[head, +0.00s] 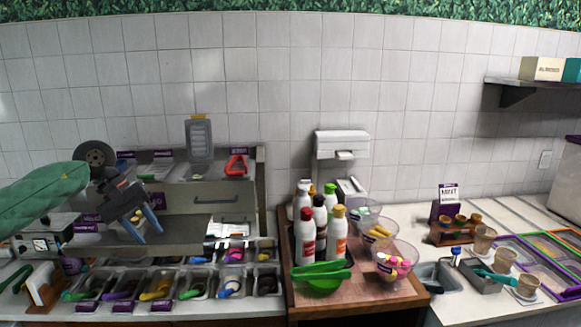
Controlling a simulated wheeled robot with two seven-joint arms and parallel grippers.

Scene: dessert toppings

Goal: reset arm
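My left arm comes in from the left edge with a green sleeve-like link. Its gripper (149,236) points downward over the left counter, above the rows of topping bins. Its two blue-tipped fingers stand apart with nothing visible between them, so it is open and empty. My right gripper is not in view.
Several topping bins (196,288) with coloured scoops sit below the gripper. A tiered shelf (210,195) stands behind it. Cups (504,260) stand farther right.

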